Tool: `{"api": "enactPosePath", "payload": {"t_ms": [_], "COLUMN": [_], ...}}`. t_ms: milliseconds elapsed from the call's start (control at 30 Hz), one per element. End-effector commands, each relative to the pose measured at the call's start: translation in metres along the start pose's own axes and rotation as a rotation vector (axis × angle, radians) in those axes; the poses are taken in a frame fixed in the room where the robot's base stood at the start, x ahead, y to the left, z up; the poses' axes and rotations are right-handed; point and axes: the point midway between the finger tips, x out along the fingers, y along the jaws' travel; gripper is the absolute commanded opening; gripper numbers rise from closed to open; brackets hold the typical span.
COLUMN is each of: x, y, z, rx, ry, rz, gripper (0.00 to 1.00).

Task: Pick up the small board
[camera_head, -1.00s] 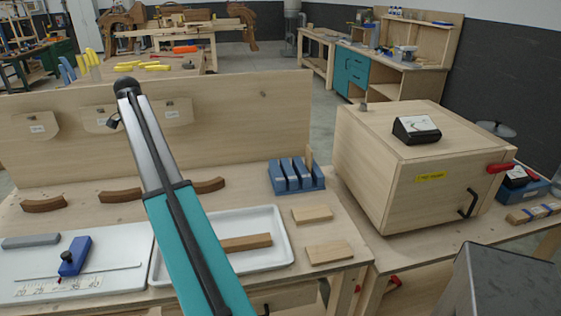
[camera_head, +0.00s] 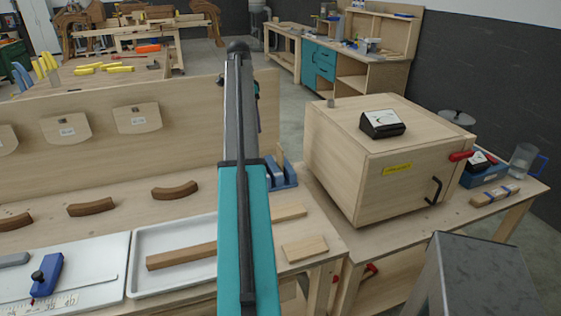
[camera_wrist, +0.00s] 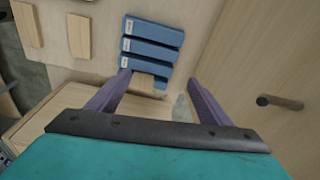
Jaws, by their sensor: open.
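A small light wooden board stands in the blue slotted rack (camera_head: 289,173); its top shows in the head view (camera_head: 281,153), partly hidden by my arm. In the wrist view the rack (camera_wrist: 151,42) is seen from above, with the light wood (camera_wrist: 150,84) at its near end. My gripper (camera_wrist: 159,80) is open, its two fingers spread to either side of this wood, apart from it as far as I can tell. Two other light boards (camera_head: 289,212) (camera_head: 305,249) lie flat on the bench; they also show in the wrist view (camera_wrist: 79,35) (camera_wrist: 27,24).
A large wooden box (camera_head: 385,150) with a meter (camera_head: 382,123) on top stands close right of the rack. A white tray (camera_head: 140,284) holds a brown bar (camera_head: 181,255). An upright panel (camera_head: 190,140) runs along the back of the bench. Curved brown pieces (camera_head: 175,191) lie before it.

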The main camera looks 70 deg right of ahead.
Motion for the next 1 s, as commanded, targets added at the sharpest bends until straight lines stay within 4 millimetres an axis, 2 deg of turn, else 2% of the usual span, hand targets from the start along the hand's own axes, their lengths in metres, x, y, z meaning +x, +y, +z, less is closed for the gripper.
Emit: {"api": "enactPosePath", "payload": {"t_ms": [33,100,200,300,767,1000], "x": [-0.001,0.000,0.000,0.000,0.002,0.022], "y": [0.006,0.015,0.024,0.029,0.031,0.033], "z": [-0.020,-0.041,-0.062,-0.073,-0.074,-0.074], "rx": [0.028,0.057,0.088,0.106,0.109,0.108], "ry": [0.004,0.008,0.013,0.016,0.017,0.016], "rz": [0.009,0.020,0.030,0.037,0.039,0.041], "gripper": [0.73,0.73,0.73,0.73,0.73,0.73]}}
